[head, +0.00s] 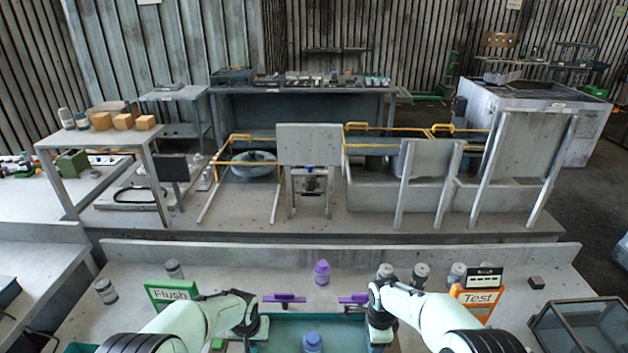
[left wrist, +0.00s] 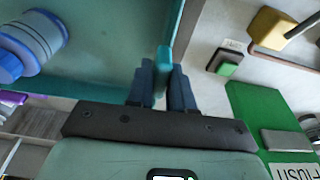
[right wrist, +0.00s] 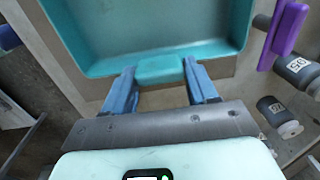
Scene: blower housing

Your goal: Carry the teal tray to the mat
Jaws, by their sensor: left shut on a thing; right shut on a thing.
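The teal tray (head: 280,332) is in front of me at the bottom of the head view, between my two grippers. A blue-capped grey bottle (left wrist: 35,45) is in it; its blue top shows in the head view (head: 312,341). My left gripper (head: 260,327) is shut on the tab at the tray's left side, seen between its fingers in the left wrist view (left wrist: 164,75). My right gripper (head: 368,318) is shut on the opposite tab, between the blue fingers in the right wrist view (right wrist: 160,82). I cannot make out the mat.
On the bench stand a green Flush sign (head: 171,292), an orange Test sign (head: 478,301), a purple bottle (head: 322,272) and several grey bottles. Two purple bars (head: 284,297) lie beyond the tray. A glass-topped box (head: 590,325) is at right. The back ledge (head: 230,250) bounds the bench.

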